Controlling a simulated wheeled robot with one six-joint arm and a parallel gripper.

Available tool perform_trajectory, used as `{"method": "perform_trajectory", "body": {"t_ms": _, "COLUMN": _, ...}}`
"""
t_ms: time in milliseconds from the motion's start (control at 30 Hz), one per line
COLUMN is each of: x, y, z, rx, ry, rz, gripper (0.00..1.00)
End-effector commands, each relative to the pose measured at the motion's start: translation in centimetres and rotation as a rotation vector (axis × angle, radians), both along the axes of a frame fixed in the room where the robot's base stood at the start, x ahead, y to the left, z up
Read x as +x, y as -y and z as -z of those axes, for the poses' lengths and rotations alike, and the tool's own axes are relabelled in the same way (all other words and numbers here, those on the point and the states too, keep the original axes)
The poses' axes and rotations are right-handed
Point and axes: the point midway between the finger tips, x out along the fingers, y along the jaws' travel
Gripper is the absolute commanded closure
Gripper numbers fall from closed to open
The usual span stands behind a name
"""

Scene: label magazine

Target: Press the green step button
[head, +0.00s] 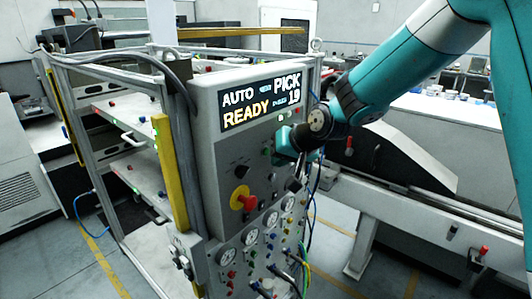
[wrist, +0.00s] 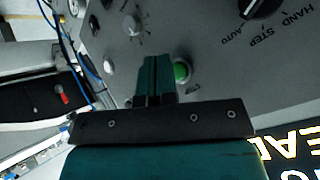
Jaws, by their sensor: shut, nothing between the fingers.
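The green button (wrist: 182,72) shows in the wrist view as a round cap in a pale ring on the grey panel. It is just right of my gripper (wrist: 157,60), which partly overlaps its ring. The two teal fingers are shut together with nothing between them and point at the panel. I cannot tell whether the fingertips touch the panel. In the head view my gripper (head: 278,146) is close to the panel front, below the display, and the button is not clearly visible there.
A black selector knob (wrist: 262,6) marked HAND, STEP, AUTO and a grey knob (wrist: 132,25) are on the panel. A lit display (head: 262,101) reads AUTO, PICK 19, READY. A red stop button (head: 243,198) and several gauges sit lower. Cables hang below.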

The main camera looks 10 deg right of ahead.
Motion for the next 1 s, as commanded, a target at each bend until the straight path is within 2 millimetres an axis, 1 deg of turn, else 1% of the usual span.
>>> {"method": "perform_trajectory", "body": {"t_ms": 267, "x": 0.11, "y": -0.07, "z": 0.00, "rx": 0.000, "ry": 0.000, "rz": 0.000, "gripper": 1.00}}
{"method": "perform_trajectory", "body": {"t_ms": 533, "x": 0.81, "y": -0.52, "z": -0.02, "rx": 0.000, "ry": 0.000, "rz": 0.000, "gripper": 1.00}}
{"method": "perform_trajectory", "body": {"t_ms": 1000, "x": 0.91, "y": -0.59, "z": 0.00, "rx": 0.000, "ry": 0.000, "rz": 0.000, "gripper": 1.00}}
